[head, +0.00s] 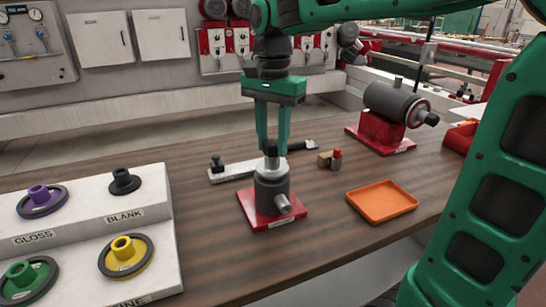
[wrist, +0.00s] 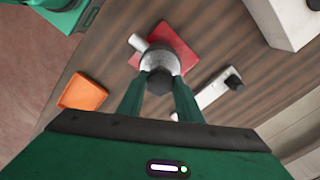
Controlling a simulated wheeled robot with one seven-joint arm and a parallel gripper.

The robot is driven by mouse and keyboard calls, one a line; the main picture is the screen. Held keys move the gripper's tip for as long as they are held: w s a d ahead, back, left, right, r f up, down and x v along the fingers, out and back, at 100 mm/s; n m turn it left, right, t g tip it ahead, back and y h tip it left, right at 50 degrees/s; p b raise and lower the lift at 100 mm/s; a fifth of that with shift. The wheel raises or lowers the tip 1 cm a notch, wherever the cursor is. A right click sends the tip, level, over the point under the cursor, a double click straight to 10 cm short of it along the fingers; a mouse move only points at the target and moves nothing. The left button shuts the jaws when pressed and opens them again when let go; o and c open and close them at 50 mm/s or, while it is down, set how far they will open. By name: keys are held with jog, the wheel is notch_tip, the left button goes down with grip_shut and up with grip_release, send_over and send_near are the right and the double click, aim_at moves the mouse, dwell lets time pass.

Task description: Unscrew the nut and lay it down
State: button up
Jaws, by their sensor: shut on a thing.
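A dark nut (head: 271,148) sits at the top of the grey cylindrical fixture (head: 272,190), which stands upright on a red base plate (head: 256,219) on the bench. My gripper (head: 272,152) points straight down, with its two green fingers shut on the nut from both sides. In the wrist view the dark nut (wrist: 158,82) lies between the fingertips, above the grey fixture (wrist: 158,60). The thread under the nut is mostly hidden. An empty orange tray (head: 382,195) lies flat on the bench to the right of the fixture; it also shows in the wrist view (wrist: 84,94).
Behind the fixture lie a pale flat bar with a dark knob (head: 230,171) and a small brown block with a red-topped piece (head: 330,159). A grey motor on a red base (head: 382,140) stands back right. A white stand (head: 85,225) with coloured wheels fills the left.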

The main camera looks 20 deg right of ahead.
jog(key=n, duration=0.6)
jog(key=shift+n, duration=0.4)
jog(key=n, duration=0.7)
jog(key=shift+n, duration=0.3)
jog(key=n, duration=0.5)
jog(key=shift+r, duration=0.1)
jog(key=n, duration=0.5)
jog(key=o, duration=1)
jog(key=shift+o, duration=0.2)
